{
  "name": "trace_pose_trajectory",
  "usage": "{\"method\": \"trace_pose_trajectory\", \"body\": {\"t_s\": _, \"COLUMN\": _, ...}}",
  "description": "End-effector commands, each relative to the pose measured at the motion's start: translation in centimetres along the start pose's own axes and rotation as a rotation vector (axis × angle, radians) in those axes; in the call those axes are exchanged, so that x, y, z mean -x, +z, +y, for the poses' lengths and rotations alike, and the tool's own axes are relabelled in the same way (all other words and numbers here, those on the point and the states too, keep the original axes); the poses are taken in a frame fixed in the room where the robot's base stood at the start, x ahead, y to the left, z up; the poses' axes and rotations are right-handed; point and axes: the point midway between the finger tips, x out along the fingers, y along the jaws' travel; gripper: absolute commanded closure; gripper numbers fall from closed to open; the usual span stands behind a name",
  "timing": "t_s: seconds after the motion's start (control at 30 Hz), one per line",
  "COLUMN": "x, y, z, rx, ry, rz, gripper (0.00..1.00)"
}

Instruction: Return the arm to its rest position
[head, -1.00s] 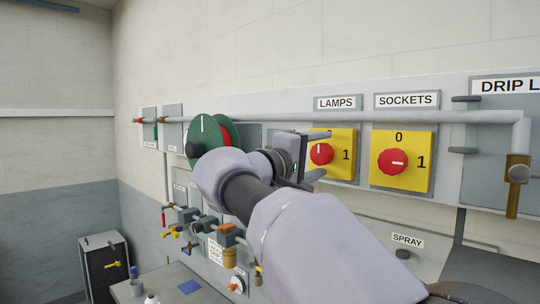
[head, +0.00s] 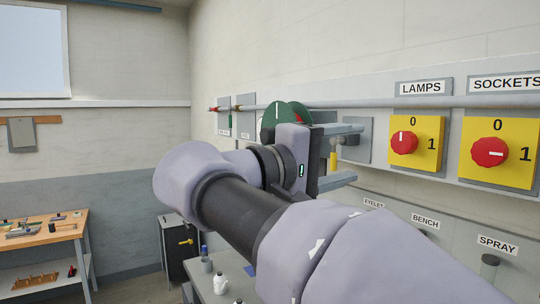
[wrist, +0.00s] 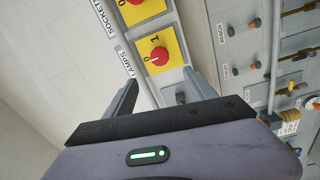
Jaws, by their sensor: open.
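My gripper (head: 355,153) is open and empty, its two fingers apart and pointing right in the head view. It is left of the yellow LAMPS switch and apart from it, in front of the wall panel. My arm reaches up from the lower right. In the wrist view my gripper (wrist: 162,82) has nothing between its fingers, and the LAMPS switch (wrist: 160,56) lies beyond them. In the head view the red knob of the LAMPS switch (head: 404,142) has its white mark up towards 0. The SOCKETS knob (head: 489,152) has its mark towards 1.
A long pipe (head: 370,103) runs along the wall panel above my gripper. A green disc (head: 275,122) stands behind it. A grey bench (head: 222,282) with bottles and a dark cabinet (head: 178,250) are below. A wooden workbench (head: 70,232) stands at the left.

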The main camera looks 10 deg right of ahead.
Motion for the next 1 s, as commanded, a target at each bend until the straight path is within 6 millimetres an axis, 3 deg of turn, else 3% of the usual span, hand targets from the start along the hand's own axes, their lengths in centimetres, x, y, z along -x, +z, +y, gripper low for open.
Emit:
{"method": "trace_pose_trajectory", "body": {"t_s": 0.13, "x": 1.2, "y": 0.0, "z": 0.0, "rx": 0.0, "ry": 0.0, "rz": 0.001, "gripper": 0.35}}
{"method": "trace_pose_trajectory", "body": {"t_s": 0.43, "x": 1.4, "y": 0.1, "z": -0.1, "rx": 0.0, "ry": -0.001, "rz": 0.0, "gripper": 0.35}}
{"method": "trace_pose_trajectory", "body": {"t_s": 0.53, "x": 0.9, "y": 1.0, "z": -2.4, "rx": 0.011, "ry": -0.05, "rz": 0.001, "gripper": 0.35}}
{"method": "trace_pose_trajectory", "body": {"t_s": 0.57, "x": 0.6, "y": 1.6, "z": -4.0, "rx": 0.02, "ry": -0.083, "rz": 0.002, "gripper": 0.35}}
{"method": "trace_pose_trajectory", "body": {"t_s": 0.77, "x": 0.2, "y": 8.2, "z": -19.4, "rx": 0.036, "ry": -0.455, "rz": 0.009, "gripper": 0.35}}
{"method": "trace_pose_trajectory", "body": {"t_s": 0.87, "x": 1.8, "y": 11.7, "z": -27.1, "rx": -0.004, "ry": -0.659, "rz": 0.002, "gripper": 0.35}}
{"method": "trace_pose_trajectory", "body": {"t_s": 1.0, "x": 5.9, "y": 16.2, "z": -37.5, "rx": -0.122, "ry": -0.95, "rz": -0.026, "gripper": 0.35}}
